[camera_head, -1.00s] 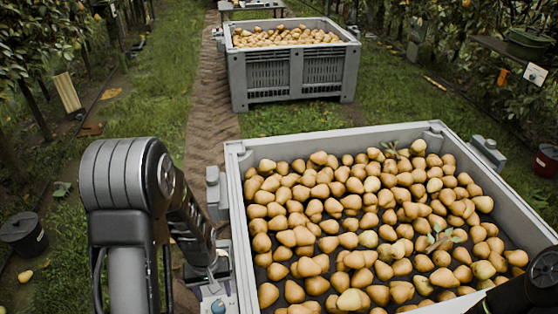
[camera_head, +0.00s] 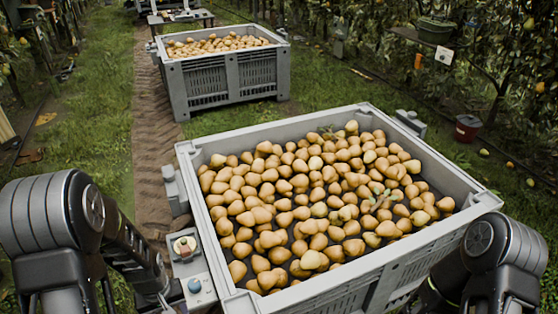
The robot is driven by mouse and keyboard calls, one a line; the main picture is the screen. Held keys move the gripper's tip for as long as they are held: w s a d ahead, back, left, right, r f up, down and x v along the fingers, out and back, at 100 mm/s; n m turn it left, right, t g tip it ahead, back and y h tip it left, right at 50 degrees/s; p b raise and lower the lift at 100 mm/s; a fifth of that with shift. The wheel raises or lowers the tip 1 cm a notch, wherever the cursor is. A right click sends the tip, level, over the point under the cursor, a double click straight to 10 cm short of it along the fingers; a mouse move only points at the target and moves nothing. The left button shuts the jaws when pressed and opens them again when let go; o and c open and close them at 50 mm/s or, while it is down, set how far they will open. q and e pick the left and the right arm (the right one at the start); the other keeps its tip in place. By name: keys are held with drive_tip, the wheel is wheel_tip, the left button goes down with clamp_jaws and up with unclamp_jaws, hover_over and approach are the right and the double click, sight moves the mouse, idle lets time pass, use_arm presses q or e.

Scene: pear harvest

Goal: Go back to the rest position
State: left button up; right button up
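A large grey crate (camera_head: 192,186) full of yellow-brown pears (camera_head: 300,190) stands in front of me, with leafy sprigs among the fruit. My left arm comes in at the lower left, beside the crate's left wall. My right arm comes in at the lower right, by the crate's near right corner. Both arms are bent, with their elbows high. Neither gripper's fingers can be made out; they are below the picture or hidden by the arm links.
A second grey crate of pears (camera_head: 230,78) stands farther back. A dark red bucket (camera_head: 467,128) stands at right. A dirt track (camera_head: 153,140) and grass run between tree rows.

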use_arm(q)
drive_tip(key=w+d+f+m+t+h, duration=0.15)
drive_tip(key=d+f+m, duration=0.35)
drive_tip(key=d, duration=0.6)
drive_tip(key=s+d+f+g+h, duration=0.1)
drive_tip(key=s+d+f, duration=0.3)
drive_tip(key=s+d, duration=0.7)
drive_tip(key=d+h, duration=0.1)
drive_tip(key=d, duration=0.2)
drive_tip(key=shift+s+f+n+h, duration=0.3)
drive_tip(key=shift+s+f+h, duration=0.05)
drive_tip(key=shift+c, duration=0.5)
